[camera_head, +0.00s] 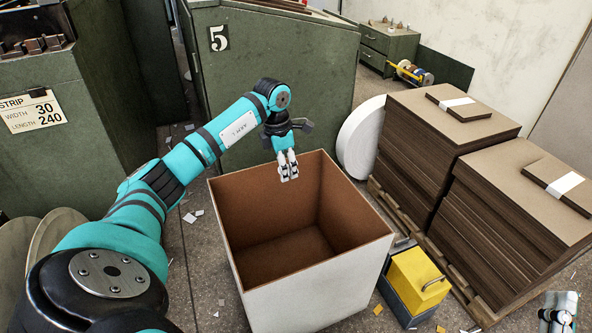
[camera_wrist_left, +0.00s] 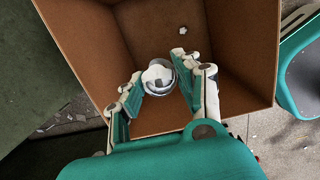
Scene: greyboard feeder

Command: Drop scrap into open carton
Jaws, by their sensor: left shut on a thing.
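The open carton (camera_head: 310,298) stands on the floor in the middle of the head view, white outside and brown inside. My left gripper (camera_head: 288,176) is over its back part, fingers pointing down. In the left wrist view the same gripper (camera_wrist_left: 158,66) is shut on a silvery-white, rounded piece of scrap (camera_wrist_left: 158,77), with the carton's brown inside (camera_wrist_left: 120,25) beyond it. A small white bit (camera_wrist_left: 182,30) shows on the carton's inner surface. The head view does not show the scrap clearly. My right gripper (camera_head: 558,312) is only partly in view at the bottom right corner; its fingers are unclear.
Stacks of brown board (camera_head: 420,130) stand on a pallet to the right. A yellow-topped box (camera_head: 418,280) is close to the carton's right side. A white roll (camera_head: 358,138) and a green cabinet (camera_head: 310,60) stand behind. Small scraps litter the floor.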

